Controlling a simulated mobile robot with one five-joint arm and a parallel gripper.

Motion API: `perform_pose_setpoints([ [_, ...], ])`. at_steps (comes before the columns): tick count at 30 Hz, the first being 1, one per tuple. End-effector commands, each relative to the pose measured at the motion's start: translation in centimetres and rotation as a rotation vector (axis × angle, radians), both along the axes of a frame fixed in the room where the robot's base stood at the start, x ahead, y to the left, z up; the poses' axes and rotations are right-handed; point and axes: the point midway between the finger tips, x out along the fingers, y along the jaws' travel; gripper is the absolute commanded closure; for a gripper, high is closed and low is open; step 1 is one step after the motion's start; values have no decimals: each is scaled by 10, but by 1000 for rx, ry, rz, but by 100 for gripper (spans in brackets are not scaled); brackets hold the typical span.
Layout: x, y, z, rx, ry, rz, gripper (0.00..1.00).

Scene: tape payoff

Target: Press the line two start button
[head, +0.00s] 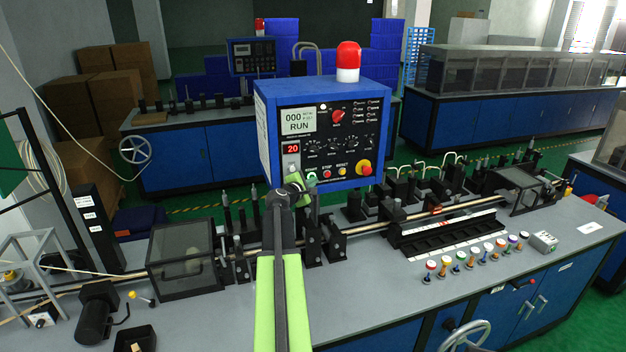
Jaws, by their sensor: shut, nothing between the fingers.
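A blue control box (262,140) with a black front panel stands on the near bench. Its display reads 000 and RUN, and a red readout shows 20. A green button (312,176) sits low on the panel, left of a red button labelled STOP (326,174) and a yellow RESET button (342,172). My gripper (301,187), black and green, is shut and empty just below and left of the green button. I cannot tell whether it touches the panel. The line number is not readable on the box.
A red emergency knob (364,168) is at the panel's lower right, and a red beacon (348,56) tops the box. Black fixtures line the metal rail (370,222). A second control box (252,56) stands on the rear bench.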

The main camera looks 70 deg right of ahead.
Motion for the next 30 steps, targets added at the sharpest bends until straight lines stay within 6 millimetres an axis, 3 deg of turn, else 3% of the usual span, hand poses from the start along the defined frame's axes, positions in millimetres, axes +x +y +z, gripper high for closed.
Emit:
perform_pose_setpoints([
  [10,-3,3,0,-1,0,-1,100],
  [24,-36,44,0,0,-1,-2,100],
  [30,-40,48,0,0,-1,-2,100],
])
